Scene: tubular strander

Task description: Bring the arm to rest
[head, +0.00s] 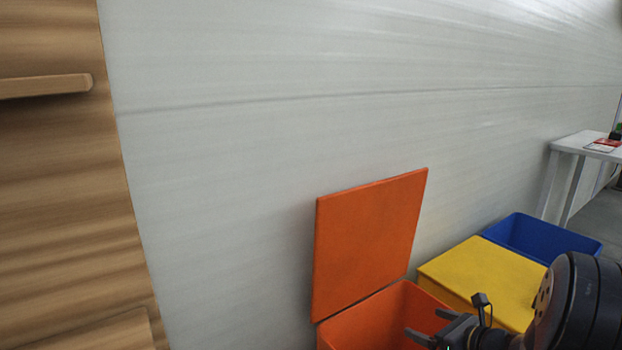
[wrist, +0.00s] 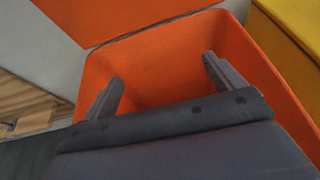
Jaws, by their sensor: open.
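My gripper (head: 427,323) is at the lower right of the head view, over the orange bin (head: 372,324), whose lid (head: 369,243) stands raised against the wall. In the wrist view my gripper (wrist: 162,80) has its two fingers wide apart with nothing between them. The orange bin (wrist: 165,62) lies beyond and below the fingers in that view. The part of the bin's inside that I see looks empty; the rest is hidden by my gripper. My dark arm fills the lower right corner of the head view.
A yellow bin (head: 482,275) with its lid down stands right of the orange one. A blue bin (head: 541,238) is behind it. A white table (head: 576,144) stands at the far right. A wooden cabinet (head: 60,200) is at the left. A pale wall (head: 250,120) runs behind.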

